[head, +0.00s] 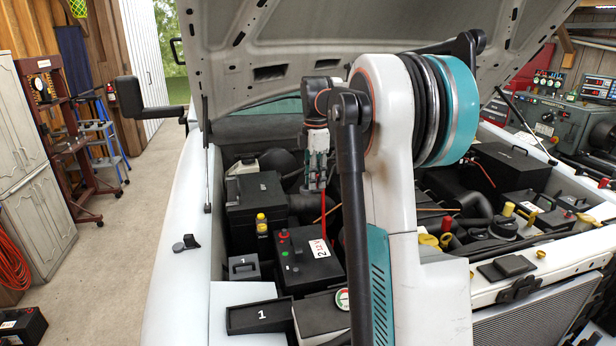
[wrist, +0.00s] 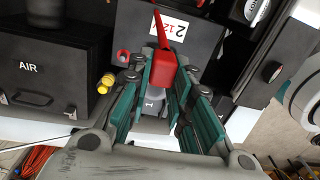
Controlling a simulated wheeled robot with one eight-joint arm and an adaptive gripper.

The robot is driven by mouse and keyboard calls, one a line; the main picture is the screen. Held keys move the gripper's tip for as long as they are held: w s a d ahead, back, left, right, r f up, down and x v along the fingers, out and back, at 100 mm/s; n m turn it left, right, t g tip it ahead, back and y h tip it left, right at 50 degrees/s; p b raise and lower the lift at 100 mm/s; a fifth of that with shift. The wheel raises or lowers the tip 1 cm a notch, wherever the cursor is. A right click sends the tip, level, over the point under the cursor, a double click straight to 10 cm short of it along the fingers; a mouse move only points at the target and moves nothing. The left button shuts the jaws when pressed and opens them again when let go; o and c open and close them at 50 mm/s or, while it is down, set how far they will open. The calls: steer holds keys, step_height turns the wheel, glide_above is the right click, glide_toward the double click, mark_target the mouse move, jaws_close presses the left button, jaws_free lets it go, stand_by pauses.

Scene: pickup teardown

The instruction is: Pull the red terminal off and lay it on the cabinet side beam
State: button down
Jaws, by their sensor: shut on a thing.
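My gripper (head: 317,178) is over the engine bay, pointing down. In the wrist view its teal-padded fingers (wrist: 165,80) are shut on the red terminal (wrist: 163,72), a red block with a narrow red upper end. In the head view a thin red part of it (head: 323,212) shows below the fingers, above the rear of the black battery marked 2 12V (head: 308,262). I cannot tell whether it touches the battery. The white side beam (head: 178,265) runs along the left of the bay, on the side of the cabinet (head: 30,140).
A small black fitting (head: 186,243) sits on the side beam; the white surface around it is mostly clear. A black box (head: 255,198) and a yellow-capped bottle (head: 262,228) stand between battery and beam. The raised hood (head: 330,45) hangs overhead, with a prop (head: 206,150) at left.

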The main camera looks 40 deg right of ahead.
steer(key=shift+s+d, duration=0.25)
steer(key=shift+s, duration=0.9)
steer(key=shift+s+d, duration=0.2)
steer(key=shift+s, duration=0.9)
steer(key=s+d, duration=0.3)
steer(key=s, duration=1.3)
steer(key=shift+s+d, duration=0.15)
steer(key=s+d, duration=0.3)
steer(key=s, duration=1.3)
steer(key=shift+p, duration=0.4)
steer(key=shift+d, duration=0.1)
steer(key=shift+f+b, duration=4.25)
steer(key=shift+f, duration=2.35)
